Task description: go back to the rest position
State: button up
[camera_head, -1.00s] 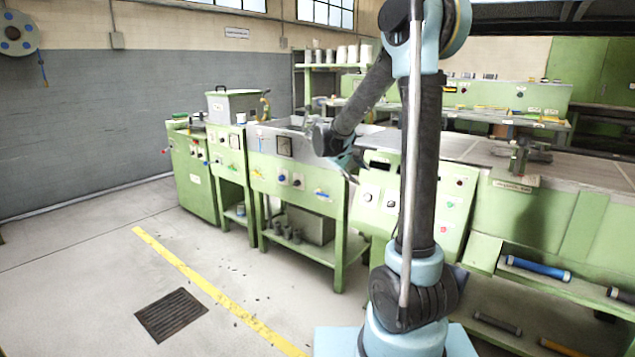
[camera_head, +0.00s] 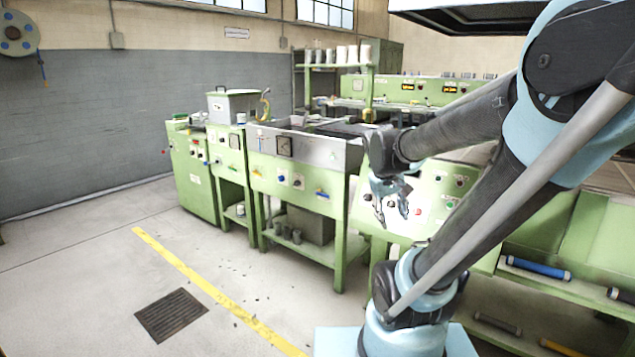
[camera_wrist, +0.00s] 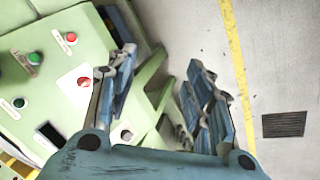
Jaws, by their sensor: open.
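My gripper (camera_head: 392,204) hangs at the end of my bent arm, in front of the sloped green control panel (camera_head: 432,190) in the head view. Its fingers point down. In the wrist view my gripper (camera_wrist: 160,100) shows two blue fingers spread apart with nothing between them. The panel (camera_wrist: 45,75), with red and green buttons, lies to the left of the fingers there. I cannot tell the exact gap between gripper and panel.
A green bench with a metal basin (camera_head: 310,148) stands left of the gripper. Blue and dark rollers (camera_head: 535,268) lie on low shelves at right. The floor (camera_head: 90,260) at left is clear, with a yellow line and a dark grate (camera_head: 171,315).

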jog(key=s+a+f+m+y, duration=0.2)
jog(key=s+f, duration=0.5)
jog(key=s, duration=0.5)
jog(key=shift+s+a+f+m+y, duration=0.2)
jog(key=shift+s+a+m+y, duration=0.15)
jog(key=shift+a+y, duration=0.15)
jog(key=shift+d, duration=0.1)
jog(key=shift+w+f, duration=0.2)
jog(key=shift+w, duration=0.25)
